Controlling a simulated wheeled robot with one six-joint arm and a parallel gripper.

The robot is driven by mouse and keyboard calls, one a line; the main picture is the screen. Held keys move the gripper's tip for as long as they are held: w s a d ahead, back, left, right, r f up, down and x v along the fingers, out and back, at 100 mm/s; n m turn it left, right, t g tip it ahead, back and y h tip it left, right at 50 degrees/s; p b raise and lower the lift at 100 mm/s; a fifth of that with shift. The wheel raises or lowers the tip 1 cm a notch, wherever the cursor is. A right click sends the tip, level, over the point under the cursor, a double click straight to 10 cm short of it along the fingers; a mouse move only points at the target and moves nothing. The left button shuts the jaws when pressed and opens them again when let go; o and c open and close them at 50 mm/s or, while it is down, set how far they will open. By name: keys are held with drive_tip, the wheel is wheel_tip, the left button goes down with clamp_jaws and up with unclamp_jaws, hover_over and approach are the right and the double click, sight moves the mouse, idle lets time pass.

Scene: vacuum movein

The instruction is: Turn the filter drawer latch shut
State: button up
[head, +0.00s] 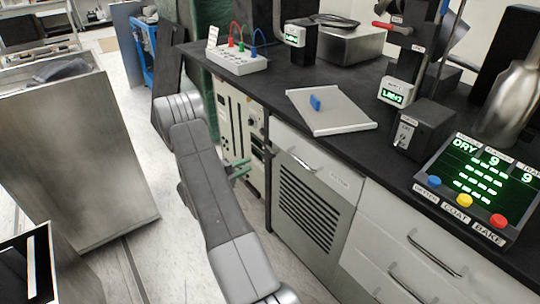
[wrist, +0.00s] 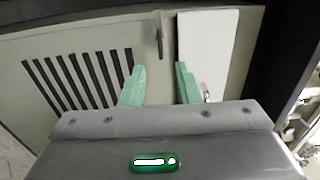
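The filter drawer (head: 322,170) is the pale front under the counter edge, with a curved metal handle (head: 303,164). It looks closed or nearly so. In the wrist view, the white front (wrist: 222,45) is at the right. A narrow dark bar (wrist: 158,40), seemingly the latch, stands upright in that picture, between the slotted panel and the white front. My gripper's green fingers (wrist: 160,84) are open and empty, apart from the bar, which lies beyond the gap between them. In the head view my gripper (head: 241,170) is left of the cabinet.
A slotted panel (head: 306,217) lies below the drawer, with more drawers (head: 405,270) to its right. The black counter (head: 265,85) holds a grey plate (head: 332,112) with a blue knob, and a control screen (head: 485,175). A grey bin (head: 75,150) stands left; floor between is open.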

sight(268, 155)
drive_tip(key=b+x, duration=0.1)
drive_tip(key=x, duration=1)
drive_tip(key=shift+d, duration=0.15)
drive_tip(key=shift+b, duration=0.3)
clamp_jaws()
